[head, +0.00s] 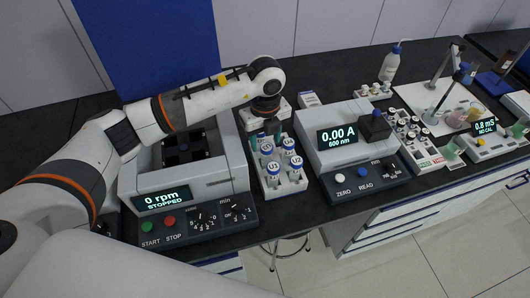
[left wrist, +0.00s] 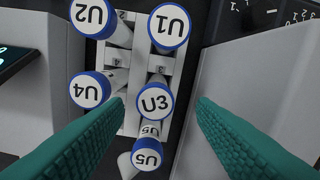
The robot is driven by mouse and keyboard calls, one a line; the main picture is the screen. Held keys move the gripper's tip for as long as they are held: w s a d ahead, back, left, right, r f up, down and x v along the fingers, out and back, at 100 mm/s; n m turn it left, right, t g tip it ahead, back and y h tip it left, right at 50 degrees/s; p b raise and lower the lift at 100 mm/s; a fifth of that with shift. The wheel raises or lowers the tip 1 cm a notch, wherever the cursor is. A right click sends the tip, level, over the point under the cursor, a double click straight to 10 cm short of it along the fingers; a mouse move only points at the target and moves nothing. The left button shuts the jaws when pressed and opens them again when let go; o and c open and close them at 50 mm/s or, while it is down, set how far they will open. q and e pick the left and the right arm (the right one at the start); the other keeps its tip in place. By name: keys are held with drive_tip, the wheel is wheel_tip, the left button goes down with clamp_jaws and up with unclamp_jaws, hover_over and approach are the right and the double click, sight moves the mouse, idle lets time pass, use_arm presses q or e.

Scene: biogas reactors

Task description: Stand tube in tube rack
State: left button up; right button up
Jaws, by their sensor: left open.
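The white tube rack (head: 284,190) stands between two instruments in the head view and also shows in the left wrist view (left wrist: 131,118). It holds upright white tubes with blue-rimmed caps: U1 (head: 272,169), U2 (head: 296,163), U3 (head: 266,148) and U4 (head: 288,143). In the left wrist view, the U3 cap (left wrist: 154,101) lies between the fingertips, and the U5 cap (left wrist: 147,152) is just below it. I cannot tell how U5 is seated. My left gripper (head: 266,130) is open above the rack's back part, its teal fingers apart. My right gripper is out of view.
A centrifuge (head: 222,190) reading "0 rpm STOPPED" stands close left of the rack, its rotor exposed. A photometer (head: 345,150) reading "0.00 A" stands close right. A wash bottle (head: 390,67) and a vial rack (head: 410,135) are farther right. The bench's front edge is near.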

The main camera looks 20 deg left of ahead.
use_arm(q)
wheel_tip(320, 180, up, 4)
drive_tip(key=shift+w+d+f, duration=0.1)
drive_tip(key=shift+d+f, duration=0.05)
drive_tip(key=shift+r, duration=0.3)
